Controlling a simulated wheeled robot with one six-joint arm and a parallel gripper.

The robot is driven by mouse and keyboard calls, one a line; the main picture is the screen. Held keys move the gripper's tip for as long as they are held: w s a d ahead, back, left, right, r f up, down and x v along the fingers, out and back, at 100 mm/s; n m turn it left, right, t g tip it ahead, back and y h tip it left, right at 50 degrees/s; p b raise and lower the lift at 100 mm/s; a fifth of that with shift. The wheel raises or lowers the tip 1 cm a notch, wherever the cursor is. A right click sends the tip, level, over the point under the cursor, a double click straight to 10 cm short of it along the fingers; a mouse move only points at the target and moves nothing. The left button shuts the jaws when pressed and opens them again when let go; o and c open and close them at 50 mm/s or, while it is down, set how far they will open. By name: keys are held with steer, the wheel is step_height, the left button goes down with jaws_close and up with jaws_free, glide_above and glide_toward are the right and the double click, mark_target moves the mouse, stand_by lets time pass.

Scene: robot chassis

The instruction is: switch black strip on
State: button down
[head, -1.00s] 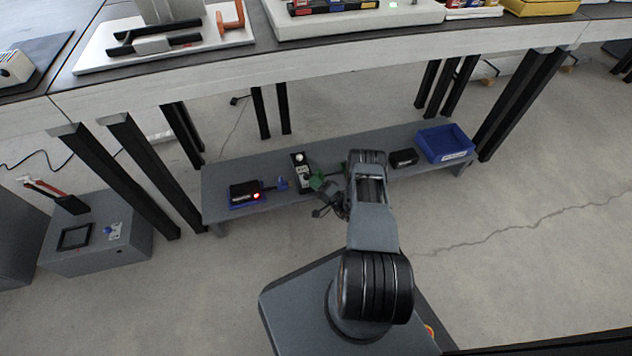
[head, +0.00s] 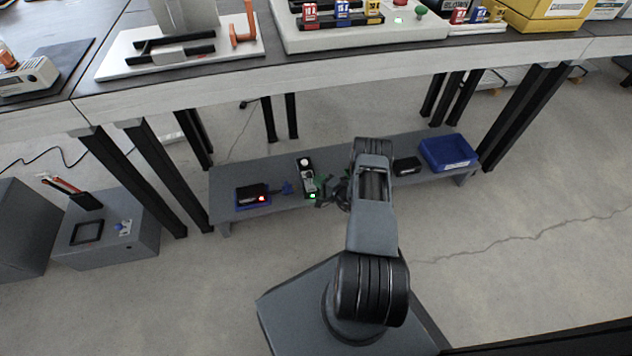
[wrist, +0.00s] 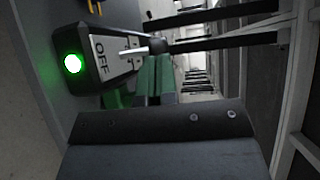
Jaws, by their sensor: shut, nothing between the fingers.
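The black strip (head: 307,178) lies on the low grey bench, with a white round part at its far end and a lit green lamp (head: 312,196) at its near end. In the wrist view the black strip (wrist: 92,82) shows its glowing green lamp (wrist: 72,63), an "OFF" label and a metal lever (wrist: 132,50). My gripper (head: 330,187) is just right of the strip. In the wrist view my gripper's green fingers (wrist: 153,75) are shut and empty, close beside the lever. I cannot tell whether they touch it.
A black box (head: 252,193) with a red light and a blue plug lie left of the strip. A small black box (head: 407,166) and a blue bin (head: 447,152) stand to the right. The worktop (head: 300,70) and its black legs stand behind and above the low bench (head: 230,178).

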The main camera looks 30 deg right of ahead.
steer(key=r+p+v, duration=0.3)
steer(key=p+v, duration=0.1)
steer(key=v, duration=0.9)
steer(key=shift+w+d, duration=0.2)
steer(key=shift+d, duration=0.05)
steer(key=shift+r, duration=0.1)
